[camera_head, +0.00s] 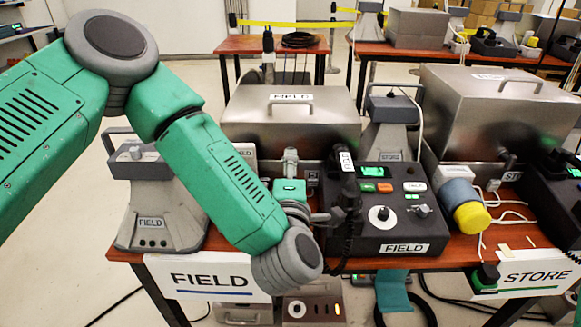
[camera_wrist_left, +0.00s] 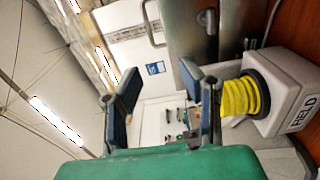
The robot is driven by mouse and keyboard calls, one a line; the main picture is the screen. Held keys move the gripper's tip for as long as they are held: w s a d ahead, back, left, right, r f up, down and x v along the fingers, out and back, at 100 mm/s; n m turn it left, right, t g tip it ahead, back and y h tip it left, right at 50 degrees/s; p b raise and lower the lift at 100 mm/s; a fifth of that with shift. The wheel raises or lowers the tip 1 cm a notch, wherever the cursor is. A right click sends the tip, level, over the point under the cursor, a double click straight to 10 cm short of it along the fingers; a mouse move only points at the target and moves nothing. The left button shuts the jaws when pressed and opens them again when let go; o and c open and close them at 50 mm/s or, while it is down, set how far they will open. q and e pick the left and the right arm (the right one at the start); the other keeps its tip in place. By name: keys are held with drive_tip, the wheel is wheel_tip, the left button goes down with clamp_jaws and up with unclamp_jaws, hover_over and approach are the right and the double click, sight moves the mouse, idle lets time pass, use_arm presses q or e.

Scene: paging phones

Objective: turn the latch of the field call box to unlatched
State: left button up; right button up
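The field call box looks to be the steel box (camera_head: 290,136) with a top handle and a FIELD label, at the middle of the table. Its front is partly covered by my left arm, and I cannot make out the latch's position. A steel face with a handle also shows in the left wrist view (camera_wrist_left: 186,38), with a small dark round part (camera_wrist_left: 210,21) that I cannot identify for sure. My left gripper (camera_head: 291,163) is in front of the box. In the left wrist view its fingers (camera_wrist_left: 160,82) are apart with nothing between them. My right gripper is not in view.
A black FIELD console (camera_head: 390,235) with knobs and a corded handset (camera_head: 349,195) stands just right of my left gripper. A grey FIELD unit (camera_head: 155,205) stands left. Right are a yellow-capped cylinder (camera_head: 468,206) and another steel box (camera_head: 500,115). The table's front edge is close.

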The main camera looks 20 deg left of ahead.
use_arm(q)
drive_tip(key=shift+s, duration=0.1)
idle(0.5)
drive_tip(key=s+f+m+g+h, duration=0.1)
drive_tip(key=f+m+h, duration=0.1)
drive_tip(key=f+m, duration=0.1)
drive_tip(key=s+d+f+m+g+h, duration=0.1)
drive_tip(key=s+f+m+h, duration=0.1)
drive_tip(key=f, duration=0.4)
drive_tip(key=s+f+m+g+h, duration=0.1)
drive_tip(key=s+f+m, duration=0.1)
drive_tip(key=f+m, duration=0.2)
drive_tip(key=shift+s+d+f+g+h, duration=0.1)
drive_tip(key=shift+d+f+g+h, duration=0.05)
drive_tip(key=shift+d+g+h, duration=0.25)
drive_tip(key=s+a+f+m+g+h, duration=0.1)
drive_tip(key=s+a+f+m+g, duration=0.2)
drive_tip(key=s+f+m+g, duration=0.45)
drive_tip(key=s+a+f+m+g+y, duration=0.1)
drive_tip(key=s+a+f, duration=0.3)
drive_tip(key=s, duration=0.5)
drive_tip(key=s+a+f+m+g, duration=0.4)
drive_tip(key=s+a, duration=0.4)
drive_tip(key=s, duration=0.2)
drive_tip(key=shift+f+y, duration=0.2)
drive_tip(key=shift+y, duration=0.2)
drive_tip(key=shift+w+g, duration=0.2)
drive_tip(key=shift+g, duration=0.05)
drive_tip(key=shift+d, duration=0.1)
drive_tip(key=shift+c, duration=0.2)
